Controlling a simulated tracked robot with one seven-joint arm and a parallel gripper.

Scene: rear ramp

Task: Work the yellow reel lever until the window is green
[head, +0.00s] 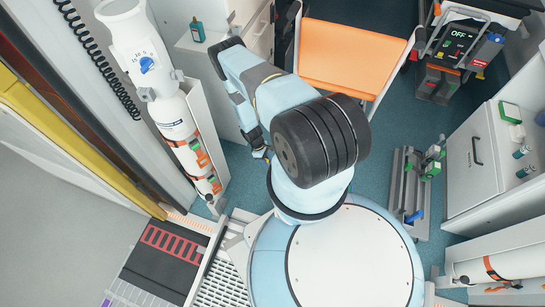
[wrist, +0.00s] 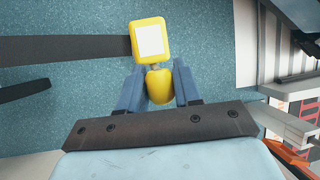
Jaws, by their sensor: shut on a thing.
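In the wrist view, the yellow reel lever (wrist: 160,86) has a rounded end between the two blue fingers of my gripper (wrist: 156,80). The gripper is shut on it. Just beyond the lever is a yellow square housing (wrist: 134,41) with a pale white window (wrist: 149,41); no green shows in it. A short greyish piece lies between the lever and the housing. In the head view, my gripper (head: 262,152) is small and partly covered by my own arm, and I cannot make out the lever's position there.
A dark strap (wrist: 65,49) runs left from the housing over the blue-green floor (wrist: 210,40). In the head view, a white cylinder (head: 170,115) stands left of my arm, an orange seat (head: 350,55) behind it, and a dark slotted ramp section (head: 165,255) lies at lower left.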

